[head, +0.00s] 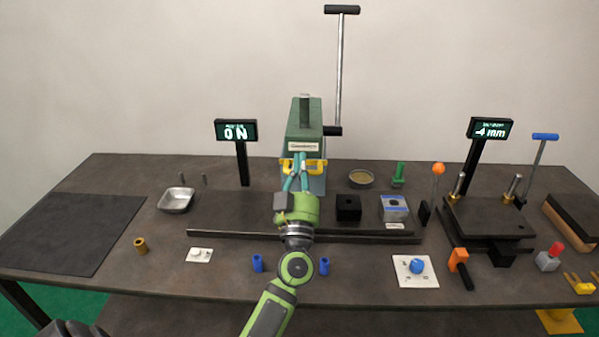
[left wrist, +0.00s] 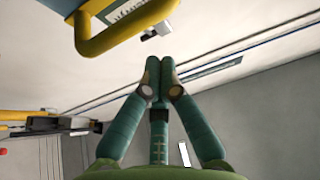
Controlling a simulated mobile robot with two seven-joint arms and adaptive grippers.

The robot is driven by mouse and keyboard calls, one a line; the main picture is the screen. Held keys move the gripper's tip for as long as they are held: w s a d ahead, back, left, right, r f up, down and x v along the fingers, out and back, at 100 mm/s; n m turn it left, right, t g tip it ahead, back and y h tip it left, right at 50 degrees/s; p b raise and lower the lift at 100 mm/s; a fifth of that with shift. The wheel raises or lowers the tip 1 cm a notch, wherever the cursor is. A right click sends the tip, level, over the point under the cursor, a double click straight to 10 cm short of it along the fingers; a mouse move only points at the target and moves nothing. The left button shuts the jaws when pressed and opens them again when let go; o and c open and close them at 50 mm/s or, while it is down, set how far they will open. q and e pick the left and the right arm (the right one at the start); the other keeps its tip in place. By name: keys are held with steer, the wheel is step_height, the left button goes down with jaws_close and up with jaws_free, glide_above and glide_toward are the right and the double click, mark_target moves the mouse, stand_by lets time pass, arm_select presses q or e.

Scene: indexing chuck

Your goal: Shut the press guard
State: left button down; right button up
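The green press (head: 304,128) stands at the back middle of the bench. A yellow bar (head: 316,165), which looks like part of its guard, crosses the press front low down, partly hidden by my gripper. My left gripper (head: 298,163) is in front of this bar, fingers pointing at the press. In the left wrist view its green fingertips (left wrist: 160,67) meet with nothing visible between them. There a yellow curved bar (left wrist: 118,27) is up and left of the fingertips, apart from them in the picture.
A black block (head: 348,208) and a blue-topped grey box (head: 394,208) stand right of my arm. A metal tray (head: 177,200) is to the left. Blue cylinders (head: 257,263) stand near the front. A dark mat (head: 70,230) lies clear at far left.

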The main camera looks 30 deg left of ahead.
arm_select(q)
step_height(320, 180, down, 2)
steer(key=shift+w+a+f, duration=0.1)
steer(key=shift+f, duration=0.1)
step_height(320, 180, down, 7)
steer(key=b, duration=0.4)
steer(key=shift+f, duration=0.1)
